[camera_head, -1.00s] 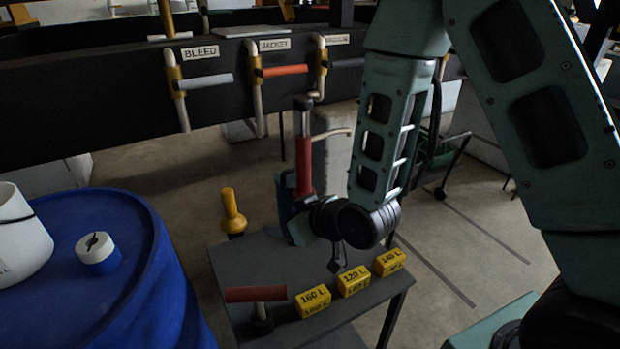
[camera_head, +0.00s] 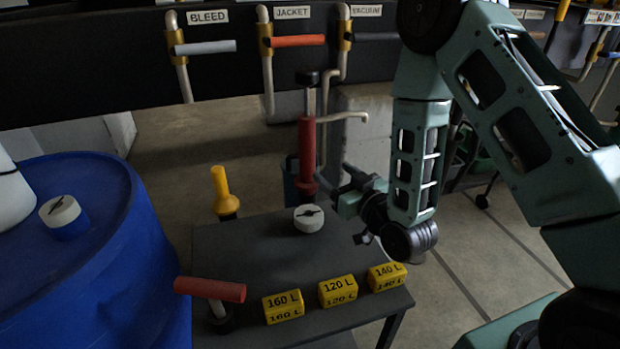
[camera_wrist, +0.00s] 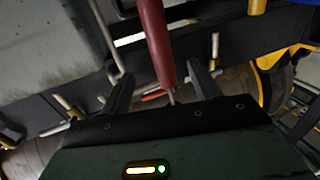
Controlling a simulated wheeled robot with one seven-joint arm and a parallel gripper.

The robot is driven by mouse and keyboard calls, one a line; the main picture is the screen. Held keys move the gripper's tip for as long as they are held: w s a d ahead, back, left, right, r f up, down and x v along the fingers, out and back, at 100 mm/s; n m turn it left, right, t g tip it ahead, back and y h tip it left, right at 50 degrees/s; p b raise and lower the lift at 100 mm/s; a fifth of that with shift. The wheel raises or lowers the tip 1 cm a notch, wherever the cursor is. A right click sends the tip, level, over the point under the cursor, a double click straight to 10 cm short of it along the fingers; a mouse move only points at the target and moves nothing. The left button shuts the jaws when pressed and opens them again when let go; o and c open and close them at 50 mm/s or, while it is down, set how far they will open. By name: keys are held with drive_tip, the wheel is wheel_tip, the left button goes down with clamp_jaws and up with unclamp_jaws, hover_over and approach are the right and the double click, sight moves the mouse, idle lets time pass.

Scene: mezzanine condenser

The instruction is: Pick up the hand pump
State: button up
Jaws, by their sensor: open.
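The hand pump (camera_head: 306,150) stands upright at the back of the dark table. It has a red barrel, a bright rod with a black knob on top and a pale spout bent to the right. My gripper (camera_head: 345,190) is just right of the barrel's lower part, pointing left towards it. In the wrist view the red pump barrel (camera_wrist: 154,40) shows between the two spread fingers of my gripper (camera_wrist: 162,74). The gripper is open; whether a finger touches the barrel I cannot tell.
A white cap (camera_head: 309,218) is at the pump's foot. Yellow blocks (camera_head: 338,291) line the table's (camera_head: 255,255) front. A red-handled piece (camera_head: 210,289) and a yellow piece (camera_head: 224,193) stand left. A blue drum (camera_head: 110,260) is beside the table; a labelled valve panel (camera_head: 120,60) is behind.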

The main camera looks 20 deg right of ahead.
sight(311, 154)
drive_tip(key=b, duration=0.2)
drive_tip(key=w+b, duration=0.1)
drive_tip(key=b, duration=0.2)
drive_tip(key=shift+w+a+f, duration=0.1)
drive_tip(key=shift+a+f, duration=0.1)
drive_tip(key=shift+f, duration=0.05)
drive_tip(key=shift+w+b, duration=0.1)
drive_tip(key=shift+b, duration=1.15)
drive_tip(key=x, duration=0.6)
drive_tip(key=shift+w+a+r+p, duration=0.2)
drive_tip(key=shift+w+r+p, duration=0.1)
drive_tip(key=shift+w+p, duration=0.05)
drive_tip(key=shift+x, duration=2.9)
drive_tip(key=shift+d+r, duration=0.1)
drive_tip(key=shift+c, duration=0.2)
drive_tip(key=shift+r, duration=0.1)
clamp_jaws()
